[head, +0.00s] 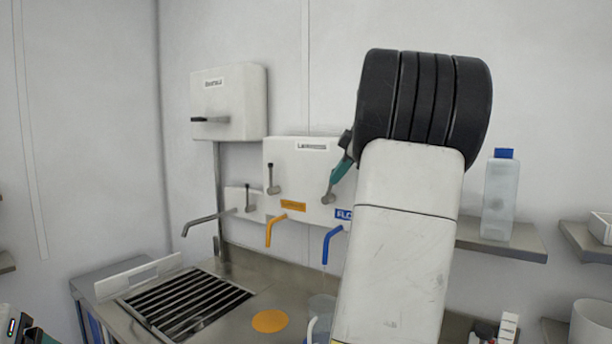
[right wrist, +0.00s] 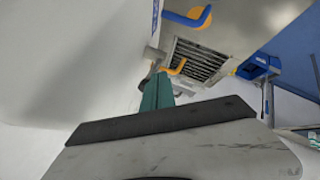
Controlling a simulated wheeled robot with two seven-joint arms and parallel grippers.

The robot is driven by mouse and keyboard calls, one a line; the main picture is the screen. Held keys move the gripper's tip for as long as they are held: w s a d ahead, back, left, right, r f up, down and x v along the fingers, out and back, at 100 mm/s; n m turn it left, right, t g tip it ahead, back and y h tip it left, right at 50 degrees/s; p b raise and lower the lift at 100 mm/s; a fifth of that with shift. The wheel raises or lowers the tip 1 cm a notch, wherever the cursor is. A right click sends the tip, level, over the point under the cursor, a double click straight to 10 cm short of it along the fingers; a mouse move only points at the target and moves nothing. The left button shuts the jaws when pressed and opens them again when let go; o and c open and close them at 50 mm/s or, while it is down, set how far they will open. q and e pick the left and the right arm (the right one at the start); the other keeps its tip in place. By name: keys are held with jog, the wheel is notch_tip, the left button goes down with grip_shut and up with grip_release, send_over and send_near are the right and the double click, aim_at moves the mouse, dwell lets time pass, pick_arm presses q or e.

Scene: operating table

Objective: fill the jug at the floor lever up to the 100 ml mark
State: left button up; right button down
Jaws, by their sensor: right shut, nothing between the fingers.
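The clear jug (head: 320,308) stands on the counter below the blue spout (head: 333,243), partly hidden by my right arm; its marks and water level cannot be read. A faint thin line shows under the spout. The grey floor lever (head: 328,197) is on the white wall unit (head: 290,165), above the blue "FLO" label (head: 343,214). My right gripper (head: 338,174) is shut and empty, its teal fingers at the lever; the right wrist view shows the fingers (right wrist: 157,92) beside a grey lever part (right wrist: 152,54). My left gripper (head: 36,336) barely shows at the lower left corner.
An orange spout (head: 273,230) and a second lever (head: 272,180) are left of the blue spout. An orange disc (head: 270,321) lies beside the jug, and a slatted drain (head: 188,303) is further left. A blue-capped bottle (head: 499,195) stands on a right shelf (head: 490,238).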

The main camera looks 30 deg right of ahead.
jog(key=w, duration=0.1)
jog(key=w+a+r, duration=0.1)
jog(key=shift+w+a+r+g+h, duration=0.1)
jog(key=shift+w+a+g+h, duration=0.05)
jog(key=shift+w+g+h, duration=0.2)
jog(key=shift+r, duration=0.2)
